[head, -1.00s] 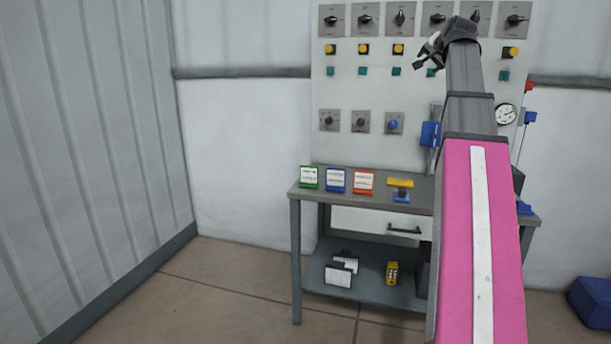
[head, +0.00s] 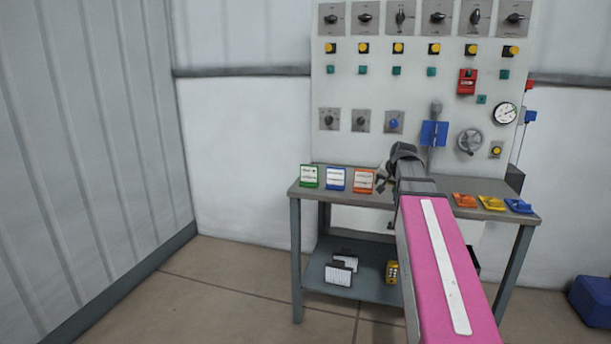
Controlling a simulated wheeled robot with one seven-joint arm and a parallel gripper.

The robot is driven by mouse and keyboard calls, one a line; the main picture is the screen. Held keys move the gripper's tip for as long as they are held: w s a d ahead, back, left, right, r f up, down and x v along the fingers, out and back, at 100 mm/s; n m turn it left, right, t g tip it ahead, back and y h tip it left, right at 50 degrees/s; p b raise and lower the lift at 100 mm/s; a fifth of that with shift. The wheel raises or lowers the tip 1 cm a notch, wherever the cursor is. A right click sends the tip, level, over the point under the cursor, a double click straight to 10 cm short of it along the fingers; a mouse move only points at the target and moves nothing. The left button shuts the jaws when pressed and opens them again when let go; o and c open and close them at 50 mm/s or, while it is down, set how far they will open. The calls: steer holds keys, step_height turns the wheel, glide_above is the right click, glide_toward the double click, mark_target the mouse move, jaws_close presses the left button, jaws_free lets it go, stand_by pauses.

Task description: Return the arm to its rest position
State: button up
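My arm, with a pink link and a grey forearm, reaches up from the lower right in the head view. My gripper (head: 382,181) is at its far end, small and dark, seen in front of the table's back part beside the orange-framed card (head: 363,180). The fingers point to the left. They are too small to tell whether they are open or shut, and I see nothing clearly held. The arm hides the middle of the tabletop and most of the drawer.
A grey workbench (head: 312,190) stands before a white control panel (head: 350,92) with knobs, buttons and a handwheel (head: 470,141). Green (head: 309,176) and blue (head: 335,179) cards stand at the left. Coloured pieces (head: 491,202) lie at the right. A blue box (head: 591,302) is on the floor.

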steer(key=s+a+f+n+g, duration=0.1)
steer(key=s+a+f+g, duration=0.1)
steer(key=s+f, duration=0.5)
steer(key=s+a+f+n+g, duration=0.2)
steer(key=s+a+f, duration=0.3)
steer(key=f, duration=1)
steer(key=s+a+f+n+g+h, duration=0.1)
steer(key=s+a+f+n+g, duration=0.1)
steer(key=s+f, duration=0.9)
steer(key=shift+a+g, duration=0.6)
steer(key=shift+a, duration=0.25)
steer(key=shift+f, duration=0.1)
